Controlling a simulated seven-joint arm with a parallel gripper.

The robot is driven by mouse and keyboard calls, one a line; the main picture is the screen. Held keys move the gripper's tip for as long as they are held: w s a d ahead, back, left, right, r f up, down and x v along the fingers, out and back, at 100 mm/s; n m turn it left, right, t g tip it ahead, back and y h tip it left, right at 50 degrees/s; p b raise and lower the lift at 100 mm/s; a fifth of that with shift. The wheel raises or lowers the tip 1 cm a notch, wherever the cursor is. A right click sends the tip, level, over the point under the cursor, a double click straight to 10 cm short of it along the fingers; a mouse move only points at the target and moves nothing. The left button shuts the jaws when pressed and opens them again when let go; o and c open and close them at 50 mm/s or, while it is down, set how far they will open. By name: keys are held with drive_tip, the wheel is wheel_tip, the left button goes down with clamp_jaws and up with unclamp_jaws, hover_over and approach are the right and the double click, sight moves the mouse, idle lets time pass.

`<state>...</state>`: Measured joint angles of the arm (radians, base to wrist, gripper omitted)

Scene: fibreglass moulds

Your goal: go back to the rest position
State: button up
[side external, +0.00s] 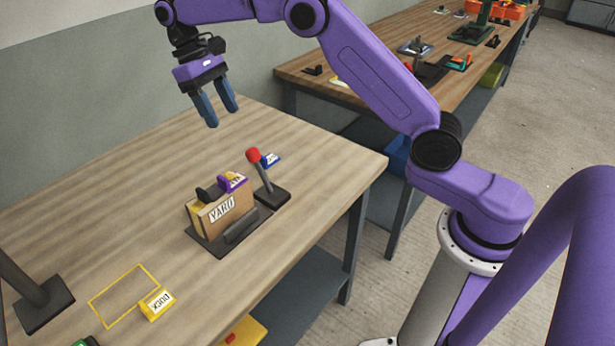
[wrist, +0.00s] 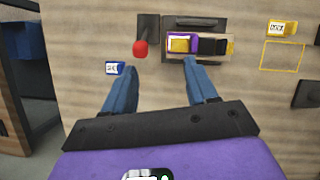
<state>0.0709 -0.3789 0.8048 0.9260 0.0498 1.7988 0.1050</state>
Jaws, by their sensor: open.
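My gripper (side external: 225,110) is open and empty, held above the far part of the wooden table (side external: 110,190). Its two blue fingers point downward, and the wrist view shows a wide gap between the fingertips (wrist: 160,70). A holder labelled YARD (side external: 222,211) stands on the table below and to the right of the gripper, with yellow, purple and black items in it. The same holder shows ahead of the fingers in the wrist view (wrist: 198,44).
A red-topped lever (side external: 262,172) stands beside the holder, with a blue labelled block (side external: 270,160) behind it. A yellow labelled block (side external: 157,304) sits by a yellow outlined rectangle (side external: 122,297). A second bench (side external: 350,60) with tools stands behind.

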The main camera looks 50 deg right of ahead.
drive_tip(key=s+a+r+n+t, duration=0.1)
drive_tip(key=s+n, duration=0.1)
drive_tip(key=s, duration=0.6)
drive_tip(key=s+a+r+n+t, duration=0.1)
drive_tip(key=s+n+t, duration=0.15)
drive_tip(key=s, duration=0.65)
drive_tip(key=s+d+f+n, duration=0.1)
drive_tip(key=s+d+n, duration=0.1)
drive_tip(key=s, duration=0.4)
drive_tip(key=s+d+f+n, duration=0.1)
drive_tip(key=s+d+f, duration=0.1)
drive_tip(key=s+d, duration=0.2)
drive_tip(key=s+d+f+n+t+y, duration=0.1)
drive_tip(key=s+d+f+n, duration=0.1)
drive_tip(key=s, duration=0.8)
drive_tip(key=shift+d+n, duration=0.35)
drive_tip(key=shift+d, duration=0.4)
